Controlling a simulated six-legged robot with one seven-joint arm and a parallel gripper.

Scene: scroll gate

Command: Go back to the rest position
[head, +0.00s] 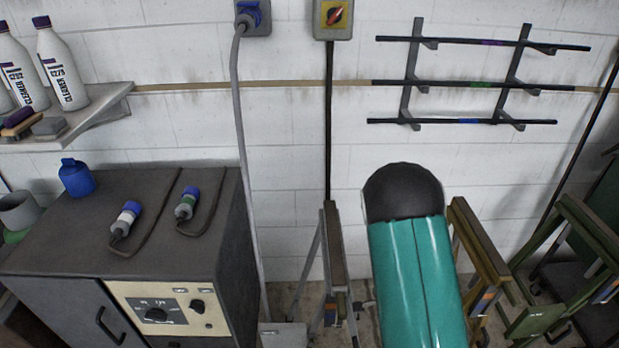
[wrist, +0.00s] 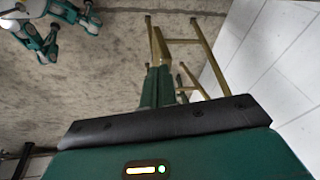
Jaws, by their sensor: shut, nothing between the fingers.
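My teal arm (head: 415,270) with its dark rounded joint rises in the lower right middle of the head view, in front of the white wall. My gripper's end is hidden in the head view. In the wrist view, the green housing with a black padded edge and a lit bar fills the bottom. My gripper (wrist: 158,72) shows beyond that edge as two dark green fingers close together, shut and empty. Part of my teal legs shows at the wrist view's upper left.
A dark cabinet (head: 110,215) with two plugs and a blue bottle (head: 76,177) stands left. Bottles stand on a shelf (head: 95,118). Wooden-topped trestles (head: 480,240) flank my arm. A rack (head: 465,84) and a red rotary switch (head: 333,18) are on the wall.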

